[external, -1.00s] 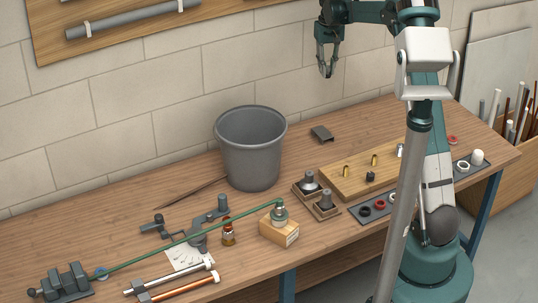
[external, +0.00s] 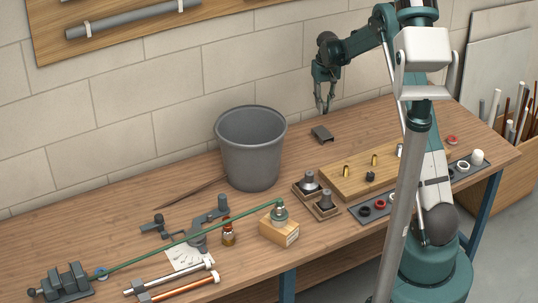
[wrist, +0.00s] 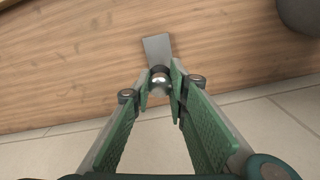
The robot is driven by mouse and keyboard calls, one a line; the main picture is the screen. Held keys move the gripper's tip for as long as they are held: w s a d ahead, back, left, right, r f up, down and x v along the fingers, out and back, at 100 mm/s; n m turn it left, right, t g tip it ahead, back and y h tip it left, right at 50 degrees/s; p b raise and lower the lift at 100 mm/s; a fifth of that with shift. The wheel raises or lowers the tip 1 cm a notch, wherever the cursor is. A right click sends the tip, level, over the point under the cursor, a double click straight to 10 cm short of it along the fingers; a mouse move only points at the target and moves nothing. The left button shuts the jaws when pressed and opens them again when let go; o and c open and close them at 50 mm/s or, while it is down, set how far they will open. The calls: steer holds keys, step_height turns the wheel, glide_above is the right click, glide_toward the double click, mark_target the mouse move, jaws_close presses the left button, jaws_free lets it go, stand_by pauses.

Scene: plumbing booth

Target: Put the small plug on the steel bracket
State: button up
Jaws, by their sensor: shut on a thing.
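The steel bracket (external: 322,134) is a small dark grey piece on the bench, right of the bucket and near the wall. In the wrist view, its flat grey face (wrist: 157,47) shows just beyond the fingertips. My gripper (external: 325,109) hangs above the bracket, pointing down, with a visible gap in the external view. In the wrist view, my gripper (wrist: 161,88) is shut on the small plug (wrist: 159,80), a shiny, rounded metal piece between the green-padded fingers. The plug's lower part is partly hidden by the fingertips. It is too small to make out in the external view.
A grey bucket (external: 251,150) stands left of the bracket; its edge shows in the wrist view (wrist: 301,14). A wooden block with brass pegs (external: 345,187) and dark fittings (external: 325,203) are nearer the front. The bench around the bracket is clear.

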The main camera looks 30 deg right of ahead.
glide_above(323, 132)
steer(key=shift+a+f+p, duration=0.1)
steer(key=shift+f+p, duration=0.25)
steer(key=shift+f, duration=2.75)
steer(key=shift+f, duration=1.9)
steer(key=shift+f, duration=0.1)
steer(key=o, duration=0.9)
steer(key=shift+r+b, duration=0.3)
steer(key=shift+r, duration=5.85)
